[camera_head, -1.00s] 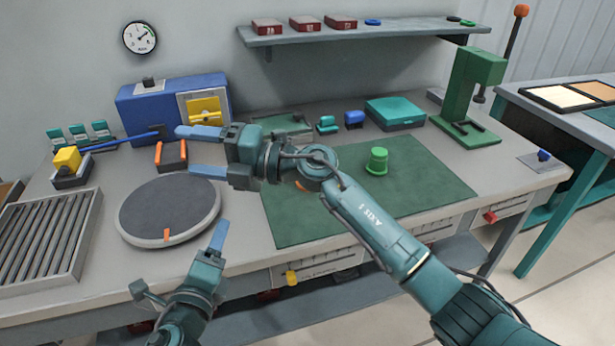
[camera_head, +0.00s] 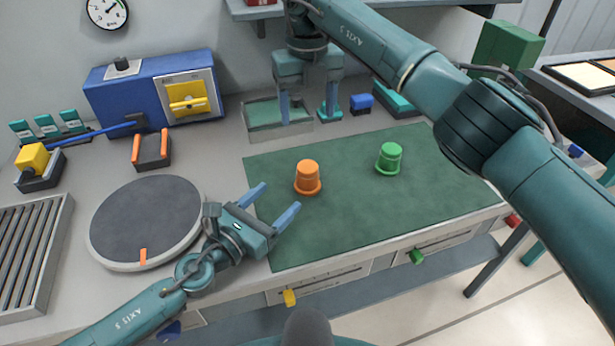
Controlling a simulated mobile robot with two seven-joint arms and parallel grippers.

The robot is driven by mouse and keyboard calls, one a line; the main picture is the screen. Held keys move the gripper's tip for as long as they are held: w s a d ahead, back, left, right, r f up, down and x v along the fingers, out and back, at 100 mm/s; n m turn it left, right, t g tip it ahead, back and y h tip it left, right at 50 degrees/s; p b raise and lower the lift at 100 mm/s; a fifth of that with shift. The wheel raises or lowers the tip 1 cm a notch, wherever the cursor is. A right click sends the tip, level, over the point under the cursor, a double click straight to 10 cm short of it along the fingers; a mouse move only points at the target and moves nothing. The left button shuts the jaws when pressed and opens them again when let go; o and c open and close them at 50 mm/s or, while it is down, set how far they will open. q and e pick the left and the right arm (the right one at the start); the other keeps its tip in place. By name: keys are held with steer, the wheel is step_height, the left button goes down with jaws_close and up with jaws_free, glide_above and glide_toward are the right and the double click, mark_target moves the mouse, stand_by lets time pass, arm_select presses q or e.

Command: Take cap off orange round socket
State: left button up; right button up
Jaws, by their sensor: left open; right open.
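An orange round piece with a wider bottom rim (camera_head: 308,176) stands upright on the green mat (camera_head: 350,215). From here I cannot tell cap from socket on it. My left gripper (camera_head: 279,197) is open and empty, its blue fingers pointing up and right at the mat's left edge. It is a little below and left of the orange piece and apart from it. My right gripper (camera_head: 304,112) is open and points down at the back of the bench, over or beside a shallow green tray (camera_head: 272,129). It seems to hold nothing.
A similar green round piece (camera_head: 389,158) stands right of the orange one. A grey turntable (camera_head: 146,222) lies left of my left gripper. A blue box (camera_head: 110,100) and a small blue block (camera_head: 361,103) are behind. The mat's front is clear.

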mark_target(301, 175)
arm_select(q)
steer(key=x, duration=0.9)
steer(key=shift+w+d, duration=0.2)
steer(key=shift+w, duration=0.15)
steer(key=shift+c, duration=0.6)
